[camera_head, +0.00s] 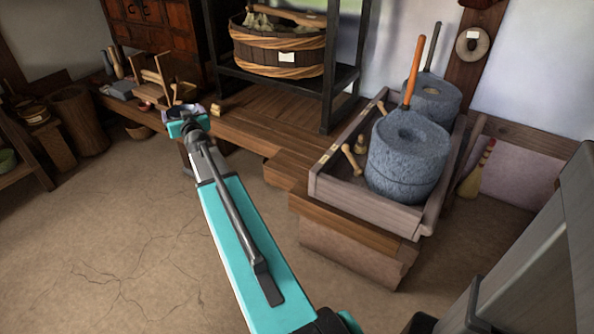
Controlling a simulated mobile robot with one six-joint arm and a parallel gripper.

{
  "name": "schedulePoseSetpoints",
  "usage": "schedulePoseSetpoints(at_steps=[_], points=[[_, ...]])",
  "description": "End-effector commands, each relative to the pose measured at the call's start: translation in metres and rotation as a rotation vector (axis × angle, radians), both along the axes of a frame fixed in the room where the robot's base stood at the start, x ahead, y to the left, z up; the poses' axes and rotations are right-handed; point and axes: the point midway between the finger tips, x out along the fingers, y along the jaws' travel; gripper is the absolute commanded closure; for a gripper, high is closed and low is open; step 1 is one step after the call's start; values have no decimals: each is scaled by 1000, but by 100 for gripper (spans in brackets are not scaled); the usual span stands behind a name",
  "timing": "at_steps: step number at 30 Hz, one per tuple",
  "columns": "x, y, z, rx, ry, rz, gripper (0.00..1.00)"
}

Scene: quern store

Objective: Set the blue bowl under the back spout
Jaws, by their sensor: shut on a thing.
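My gripper (187,124) is at the far end of my arm, near the wooden ledge on the left. It is shut on a dark bluish, bowl-like round thing (183,110), apparently the blue bowl; its fingertips are mostly hidden. Two grey stone querns stand in a wooden trough (327,188) on the right, well away from my gripper. The front quern (405,158) has an orange handle; the back quern (433,98) has a dark handle. A short wooden piece (352,160) beside the front quern and another (382,108) beside the back quern may be spouts.
A black rack (327,112) holding a rope-bound tub (275,50) stands on the ledge between gripper and trough. A small yellow block (217,109) lies near my gripper. A broom (478,172) leans at right.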

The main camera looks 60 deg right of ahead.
Motion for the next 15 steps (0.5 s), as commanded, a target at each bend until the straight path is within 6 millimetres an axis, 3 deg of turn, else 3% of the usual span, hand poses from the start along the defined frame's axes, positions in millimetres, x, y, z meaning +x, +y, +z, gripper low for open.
schedulePoseSetpoints(at_steps=[1, 3, 15], points=[[-4, -21, -17, -2, -2, -28, 40], [-13, -46, -32, -7, -4, -63, 40], [-77, -179, -118, -36, -9, -267, 40]])
